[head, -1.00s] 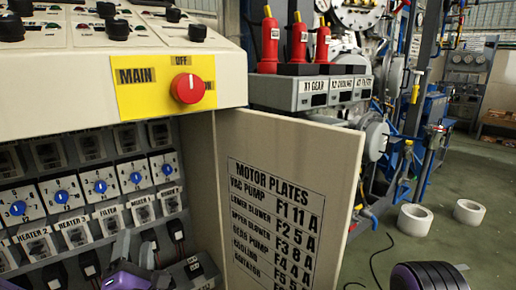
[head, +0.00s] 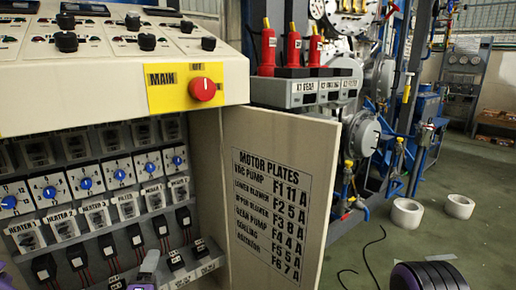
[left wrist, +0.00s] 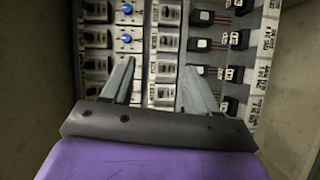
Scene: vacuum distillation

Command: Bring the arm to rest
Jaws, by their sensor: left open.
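My left gripper (head: 149,263) shows only in part at the bottom edge of the head view, in front of the open cabinet's lower row of black plugs. In the left wrist view its two grey fingers (left wrist: 158,85) stand wide apart with nothing between them. They point into the cabinet, towards rows of breakers (left wrist: 164,68) and blue-knobbed dials (left wrist: 126,38). Whether the fingertips touch anything cannot be told. My right gripper is not in view.
The cabinet door (head: 278,190), lettered MOTOR PLATES, stands open on the right. A sloped control panel (head: 120,75) with a red MAIN knob (head: 202,89) overhangs the opening. Red-handled levers (head: 268,48) stand behind the door. White rolls (head: 407,213) lie on the green floor at right.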

